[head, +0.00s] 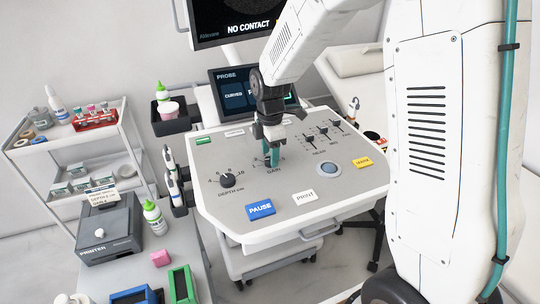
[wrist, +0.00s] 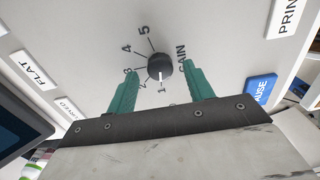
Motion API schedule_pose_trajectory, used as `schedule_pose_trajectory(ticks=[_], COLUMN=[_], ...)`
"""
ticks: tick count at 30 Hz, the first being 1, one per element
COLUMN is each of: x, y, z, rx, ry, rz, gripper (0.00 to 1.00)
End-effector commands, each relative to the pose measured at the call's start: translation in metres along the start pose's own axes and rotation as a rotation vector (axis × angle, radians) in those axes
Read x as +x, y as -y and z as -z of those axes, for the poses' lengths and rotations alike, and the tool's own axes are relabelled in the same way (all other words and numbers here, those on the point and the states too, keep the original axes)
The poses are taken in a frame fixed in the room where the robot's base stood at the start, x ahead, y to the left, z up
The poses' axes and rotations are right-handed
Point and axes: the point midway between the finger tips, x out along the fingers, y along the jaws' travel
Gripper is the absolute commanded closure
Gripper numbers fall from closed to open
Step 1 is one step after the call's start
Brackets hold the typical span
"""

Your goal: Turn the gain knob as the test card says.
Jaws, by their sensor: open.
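The gain knob (wrist: 160,68) is a round dark knob on the grey console (head: 325,190). In the wrist view it sits between the teal fingers of my open gripper (wrist: 161,72), one finger on each side with a gap. Its white pointer line is toward the 1 on a dial marked 1 to 5. In the head view my gripper (head: 271,150) hangs over the GAIN label and mostly hides the knob. A small test card (head: 103,195) stands by the printer; its text mentions depth and the rest is too small to read.
The depth knob (head: 227,180) is left of the gain knob, sliders (head: 323,133) are to the right, and a blue PAUSE button (head: 260,209) is in front. A screen (head: 240,88) stands behind. The printer (head: 105,230) and bottles are at left.

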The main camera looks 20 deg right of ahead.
Motion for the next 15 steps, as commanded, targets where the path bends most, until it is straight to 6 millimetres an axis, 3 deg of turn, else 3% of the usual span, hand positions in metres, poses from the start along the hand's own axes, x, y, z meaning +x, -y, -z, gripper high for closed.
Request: schedule_pose_trajectory(ticks=[4,13,15], x=[0.0127,0.0148,0.0148], y=[0.0002,-0.0001,-0.0001], z=[-0.0001,0.0,-0.0001], rx=[0.001,0.001,0.001], ry=[0.0,0.0,0.0], rz=[0.001,-0.001,-0.001], gripper=[0.48,0.48,0.67])
